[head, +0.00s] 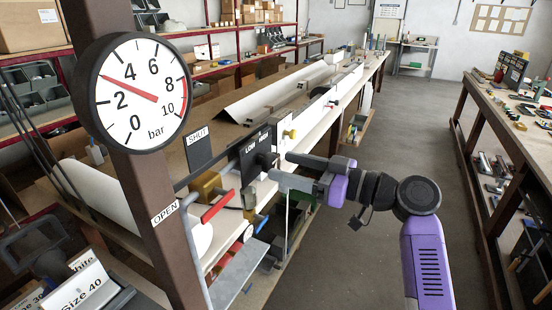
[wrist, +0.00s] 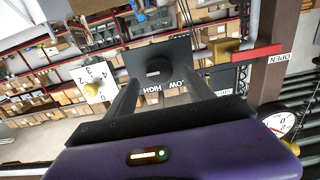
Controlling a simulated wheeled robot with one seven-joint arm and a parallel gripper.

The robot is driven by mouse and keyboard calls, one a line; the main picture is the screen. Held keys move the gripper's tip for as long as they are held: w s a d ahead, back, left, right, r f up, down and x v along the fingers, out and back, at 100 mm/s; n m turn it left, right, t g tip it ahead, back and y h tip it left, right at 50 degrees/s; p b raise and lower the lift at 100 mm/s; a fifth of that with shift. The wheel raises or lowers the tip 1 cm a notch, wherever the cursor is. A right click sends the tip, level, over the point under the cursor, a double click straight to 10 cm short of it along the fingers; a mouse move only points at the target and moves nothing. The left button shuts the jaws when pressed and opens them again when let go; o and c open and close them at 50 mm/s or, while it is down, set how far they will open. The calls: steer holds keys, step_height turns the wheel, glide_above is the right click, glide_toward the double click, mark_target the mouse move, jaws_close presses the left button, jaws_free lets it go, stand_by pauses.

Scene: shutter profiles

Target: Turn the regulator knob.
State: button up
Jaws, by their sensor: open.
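The black regulator knob (head: 265,161) sticks out from a black plate (head: 250,150) marked LOW and HIGH. In the wrist view the knob (wrist: 158,66) sits near the middle of the plate, which appears upside down. My gripper (head: 279,166) is open in front of the plate, with its two fingers pointing at the knob. In the wrist view my gripper (wrist: 161,84) has a finger to each side of the knob; I cannot tell whether either touches it. The round gauge (head: 138,92) has a red needle at about 3 bar.
A red lever (head: 218,206) on a brass valve (head: 206,188) is left of the plate, near SHUT and OPEN labels. A yellow knob (head: 290,134) on a white numbered plate is just beyond it. A brown post carries the gauge. The aisle floor (head: 390,130) is clear.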

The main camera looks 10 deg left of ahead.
mark_target(272, 163)
steer(key=shift+p+x, duration=0.35)
steer(key=shift+x, duration=1.35)
steer(key=c, duration=1.3)
steer(key=shift+c, duration=0.2)
